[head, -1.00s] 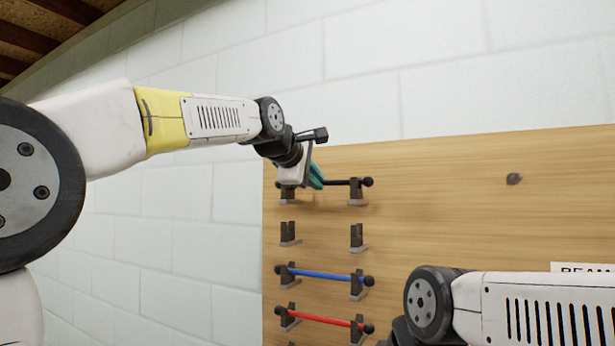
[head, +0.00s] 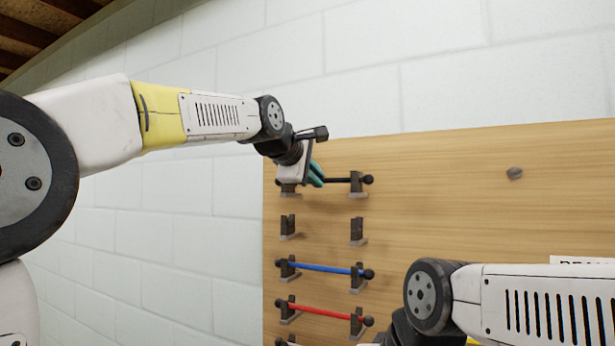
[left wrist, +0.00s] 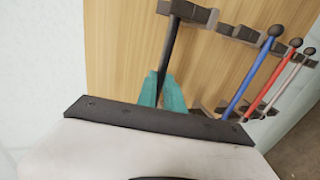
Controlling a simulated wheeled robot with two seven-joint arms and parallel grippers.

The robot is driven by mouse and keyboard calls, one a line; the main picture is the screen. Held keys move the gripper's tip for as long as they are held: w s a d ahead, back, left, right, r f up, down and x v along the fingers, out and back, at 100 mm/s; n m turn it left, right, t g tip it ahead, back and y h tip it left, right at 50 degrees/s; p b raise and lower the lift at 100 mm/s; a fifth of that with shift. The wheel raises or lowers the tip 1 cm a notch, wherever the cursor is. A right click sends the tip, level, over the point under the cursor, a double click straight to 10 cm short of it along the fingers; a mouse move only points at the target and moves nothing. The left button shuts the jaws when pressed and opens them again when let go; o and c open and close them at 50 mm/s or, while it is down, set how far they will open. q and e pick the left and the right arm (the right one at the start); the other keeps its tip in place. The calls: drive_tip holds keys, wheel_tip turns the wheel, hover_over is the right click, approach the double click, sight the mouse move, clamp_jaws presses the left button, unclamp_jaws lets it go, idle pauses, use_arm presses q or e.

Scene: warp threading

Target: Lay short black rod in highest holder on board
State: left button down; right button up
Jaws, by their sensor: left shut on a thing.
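The short black rod (head: 338,180) is at the highest holder (head: 357,189) on the wooden board (head: 450,200). Its right ball end shows at the right bracket in the head view; its left end is hidden behind my left gripper. My left gripper (head: 317,174) has teal fingers shut on the rod, just right of the left bracket. In the left wrist view the teal fingers (left wrist: 163,92) are around the black rod (left wrist: 170,50), which runs up to a dark bracket (left wrist: 188,11). I cannot tell whether the rod rests fully in both brackets. My right gripper is not in view.
Below is an empty holder pair (head: 357,232), then a blue rod (head: 325,268) and a red rod (head: 325,312) in their holders. My right arm (head: 540,305) covers the lower right.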

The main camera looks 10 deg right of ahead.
use_arm(q)
drive_tip(key=c, duration=1.4)
unclamp_jaws()
